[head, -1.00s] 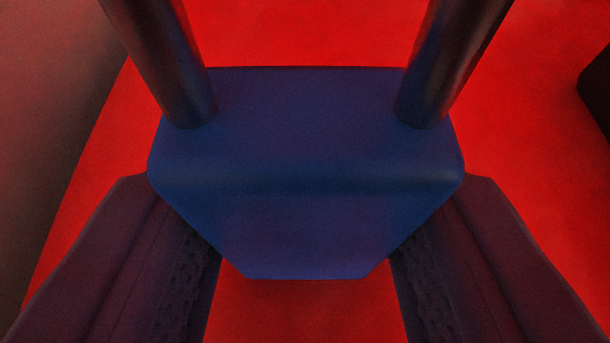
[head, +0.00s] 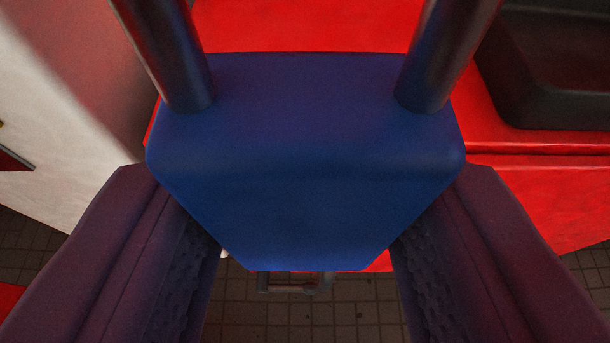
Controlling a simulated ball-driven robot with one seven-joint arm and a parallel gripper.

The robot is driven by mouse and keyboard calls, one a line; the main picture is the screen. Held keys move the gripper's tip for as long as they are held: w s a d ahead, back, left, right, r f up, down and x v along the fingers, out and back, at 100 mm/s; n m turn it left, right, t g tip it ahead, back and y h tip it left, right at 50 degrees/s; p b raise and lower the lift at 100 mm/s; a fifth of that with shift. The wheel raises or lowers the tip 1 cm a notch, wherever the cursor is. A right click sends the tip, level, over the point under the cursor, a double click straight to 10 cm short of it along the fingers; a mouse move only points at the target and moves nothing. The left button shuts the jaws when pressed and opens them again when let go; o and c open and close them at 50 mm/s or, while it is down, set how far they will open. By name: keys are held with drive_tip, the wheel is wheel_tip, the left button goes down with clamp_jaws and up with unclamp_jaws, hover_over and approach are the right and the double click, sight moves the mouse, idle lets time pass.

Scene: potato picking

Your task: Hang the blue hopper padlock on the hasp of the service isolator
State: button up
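The blue padlock (head: 305,170) fills the middle of the head view. The two legs of its dark metal shackle (head: 178,60) run up and out of the top of the picture. My gripper (head: 305,225) is shut on the padlock body, one dark ridged finger pressed to each lower side. The padlock hides what lies directly behind it. I cannot make out the service isolator or its hasp for certain in this view.
A red surface (head: 540,195) lies behind the padlock, with a black block (head: 550,70) on it at upper right. A pale panel (head: 70,130) stands at left. A metal bar (head: 295,288) shows below the padlock, over a tiled floor (head: 300,320).

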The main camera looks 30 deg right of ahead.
drive_tip(key=shift+s+a+f, duration=0.25)
drive_tip(key=shift+s+a, duration=0.05)
drive_tip(key=shift+a, duration=0.1)
drive_tip(key=w+a+f+n+t+y, duration=0.1)
drive_tip(key=w+a+n+y, duration=0.2)
drive_tip(key=a, duration=0.6)
drive_tip(key=shift+w+t+y, duration=0.3)
drive_tip(key=shift+w, duration=0.65)
drive_tip(key=shift+f, duration=0.15)
